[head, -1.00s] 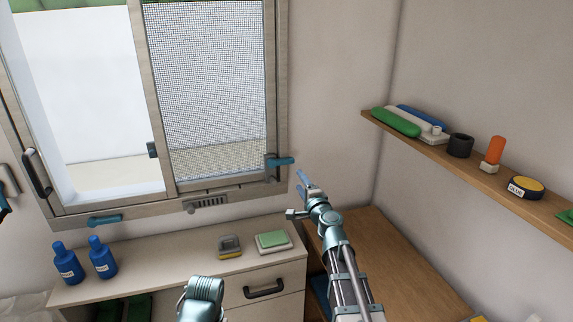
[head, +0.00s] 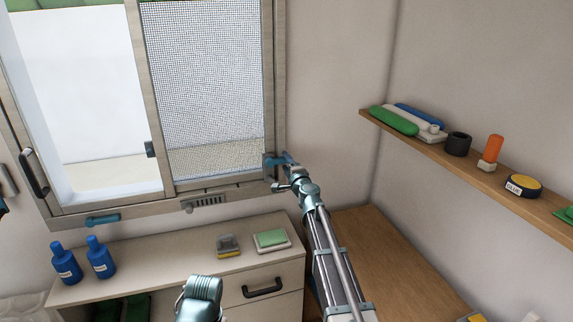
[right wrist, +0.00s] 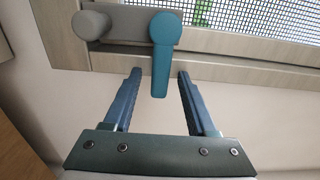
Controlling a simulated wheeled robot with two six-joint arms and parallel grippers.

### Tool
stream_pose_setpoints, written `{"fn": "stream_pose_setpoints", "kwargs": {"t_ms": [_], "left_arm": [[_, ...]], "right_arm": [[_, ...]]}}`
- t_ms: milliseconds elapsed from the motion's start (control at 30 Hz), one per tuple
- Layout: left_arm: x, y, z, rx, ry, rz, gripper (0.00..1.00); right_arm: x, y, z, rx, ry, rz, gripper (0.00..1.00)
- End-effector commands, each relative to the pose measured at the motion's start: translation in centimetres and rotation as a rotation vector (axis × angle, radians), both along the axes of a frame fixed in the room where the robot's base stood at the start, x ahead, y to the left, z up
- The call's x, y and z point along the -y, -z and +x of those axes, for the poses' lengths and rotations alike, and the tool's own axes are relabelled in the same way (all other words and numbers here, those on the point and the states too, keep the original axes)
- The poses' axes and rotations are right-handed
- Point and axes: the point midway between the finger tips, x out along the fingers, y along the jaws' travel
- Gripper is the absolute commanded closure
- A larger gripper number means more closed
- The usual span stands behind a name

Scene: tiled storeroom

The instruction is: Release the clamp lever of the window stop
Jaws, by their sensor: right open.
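The window stop is at the lower right of the window frame; in the right wrist view it is a grey bar with a round knob (right wrist: 90,25). Its teal clamp lever (right wrist: 164,35) hangs down from a round pivot, and it also shows in the head view (head: 272,160), partly hidden by my gripper. My right gripper (right wrist: 159,74) is open. Its two blue fingers reach up on either side of the lever's lower end, with a gap on both sides. I do not clearly see my left gripper.
Another teal lever (head: 103,220) sits on the lower window frame, left of a grey vent (head: 205,202). Two blue bottles (head: 98,258), a sponge (head: 228,246) and a green-topped block (head: 271,240) stand on the cabinet. A wall shelf (head: 470,165) holds several items at right.

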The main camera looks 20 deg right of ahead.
Motion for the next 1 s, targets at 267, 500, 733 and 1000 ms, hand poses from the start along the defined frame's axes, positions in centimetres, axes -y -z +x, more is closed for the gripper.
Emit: {"fn": "stream_pose_setpoints", "kwargs": {"t_ms": [267, 500, 733, 1000], "left_arm": [[0.0, 0.0, 0.0, 0.0, 0.0, 0.0, 0.5], [0.0, 0.0, 0.0, 0.0, 0.0, 0.0, 0.5], [0.0, 0.01, 0.0, 0.0, 0.0, 0.0, 0.5], [0.0, 0.01, 0.0, 0.0, 0.0, 0.0, 0.5]], "right_arm": [[-0.02, 0.0, -0.07, 0.0, 0.0, 0.0, 0.68], [-0.02, 0.0, -0.08, 0.0, 0.0, 0.0, 1.0], [-0.02, 0.01, -0.09, 0.0, 0.0, 0.0, 1.0], [-0.02, 0.01, -0.1, 0.0, 0.0, -0.001, 1.0]]}}
